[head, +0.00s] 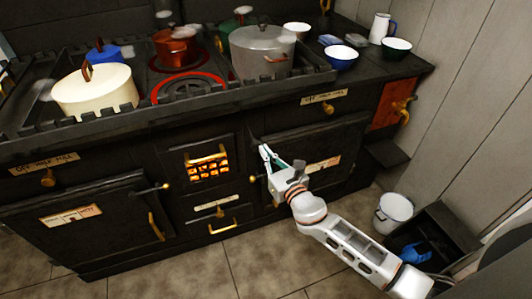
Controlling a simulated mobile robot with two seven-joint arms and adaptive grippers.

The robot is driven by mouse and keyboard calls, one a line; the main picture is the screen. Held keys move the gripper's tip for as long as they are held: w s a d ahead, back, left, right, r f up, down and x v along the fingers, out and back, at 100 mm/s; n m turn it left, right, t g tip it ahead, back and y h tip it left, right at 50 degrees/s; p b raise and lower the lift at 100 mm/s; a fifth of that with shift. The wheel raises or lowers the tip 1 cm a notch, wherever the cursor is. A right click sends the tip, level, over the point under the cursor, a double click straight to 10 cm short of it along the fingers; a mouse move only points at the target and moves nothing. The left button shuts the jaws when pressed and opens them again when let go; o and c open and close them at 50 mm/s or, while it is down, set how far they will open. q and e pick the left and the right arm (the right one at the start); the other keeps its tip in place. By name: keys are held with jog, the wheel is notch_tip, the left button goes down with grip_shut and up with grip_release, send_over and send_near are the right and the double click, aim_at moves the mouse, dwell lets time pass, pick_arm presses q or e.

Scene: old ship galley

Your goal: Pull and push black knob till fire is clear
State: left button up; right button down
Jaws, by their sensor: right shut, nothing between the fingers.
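The fire (208,170) glows orange behind a small barred grate in the middle of the stove front (185,150). Below it is a drawer-like panel with a pale label, a small knob (219,212) and a brass handle (221,228). The knob looks dark or brass; I cannot tell its colour, and no clearly black knob stands out. My right gripper (264,151) is shut and empty, right of the fire, in front of the left edge of the right oven door (335,145). Whether it touches the door I cannot tell. My left gripper is out of view.
Pots, including a cream pot (94,90) and a grey pot (262,52), stand on the railed stove top, with a glowing red ring (188,88). A white bucket (394,212) and a dark box (436,236) stand on the floor at right. The tiled floor in front is clear.

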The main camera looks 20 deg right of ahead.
jog(key=w, duration=0.7)
jog(key=shift+w+r+b, duration=0.15)
jog(key=shift+b, duration=0.3)
jog(key=shift+a, duration=0.1)
